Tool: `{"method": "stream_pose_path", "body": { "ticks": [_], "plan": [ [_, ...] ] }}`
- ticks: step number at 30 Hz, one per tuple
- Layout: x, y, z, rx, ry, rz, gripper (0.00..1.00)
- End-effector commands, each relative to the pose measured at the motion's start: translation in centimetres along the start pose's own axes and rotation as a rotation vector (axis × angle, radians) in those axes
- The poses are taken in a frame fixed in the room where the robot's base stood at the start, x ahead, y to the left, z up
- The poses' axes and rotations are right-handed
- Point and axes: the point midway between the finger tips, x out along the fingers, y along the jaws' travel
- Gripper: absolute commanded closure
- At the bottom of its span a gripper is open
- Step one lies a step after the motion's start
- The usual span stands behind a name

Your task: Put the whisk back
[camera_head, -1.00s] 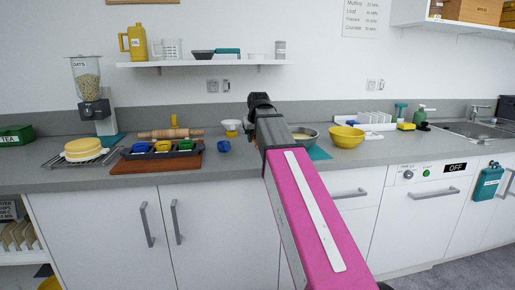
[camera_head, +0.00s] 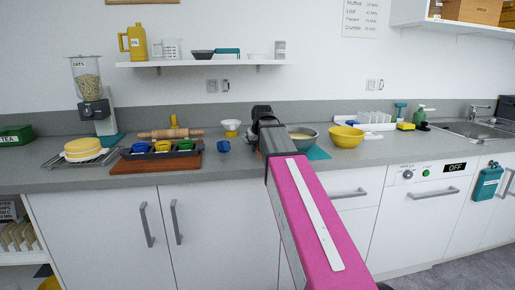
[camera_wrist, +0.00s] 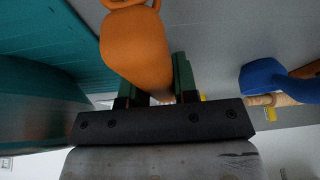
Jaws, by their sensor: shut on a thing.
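In the wrist view an orange handle (camera_wrist: 136,45) with a loop at its end sits between the green fingers of my gripper (camera_wrist: 154,75). I take it to be the whisk's handle; its wires are not seen. My gripper is shut on it. In the head view my arm hides the gripper and whisk. The hidden gripper is by the metal bowl (camera_head: 309,141) with pale contents, which stands on a teal mat (camera_head: 320,154). In the wrist view the bowl's side (camera_wrist: 50,125) and the mat (camera_wrist: 60,50) are at the left.
A blue cup-like thing (camera_head: 223,146) and a white funnel-like thing (camera_head: 231,127) stand left of my wrist. A rolling pin (camera_head: 170,134) and tray (camera_head: 190,150) lie further left. A yellow bowl (camera_head: 346,138) stands right. A wall shelf (camera_head: 210,64) hangs above.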

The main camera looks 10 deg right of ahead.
Motion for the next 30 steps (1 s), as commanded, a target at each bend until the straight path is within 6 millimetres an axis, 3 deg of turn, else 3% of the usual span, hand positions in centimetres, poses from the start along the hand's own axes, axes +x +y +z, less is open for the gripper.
{"method": "stream_pose_path", "body": {
  "ticks": [4, 5, 6, 7, 19, 30],
  "plan": [
    [0.4, 0.0, 0.2, 0.0, 0.0, 0.0, 0.97],
    [0.4, 0.0, 0.2, 0.0, 0.0, 0.0, 0.66],
    [0.4, 0.0, 0.1, 0.0, 0.0, 0.0, 0.53],
    [0.3, 0.0, 0.1, 0.0, 0.0, 0.0, 0.47],
    [0.0, 0.0, 0.0, 0.0, 0.001, 0.0, 0.47],
    [-5.5, 0.1, 0.7, 0.001, 0.003, 0.0, 0.47]
  ]
}}
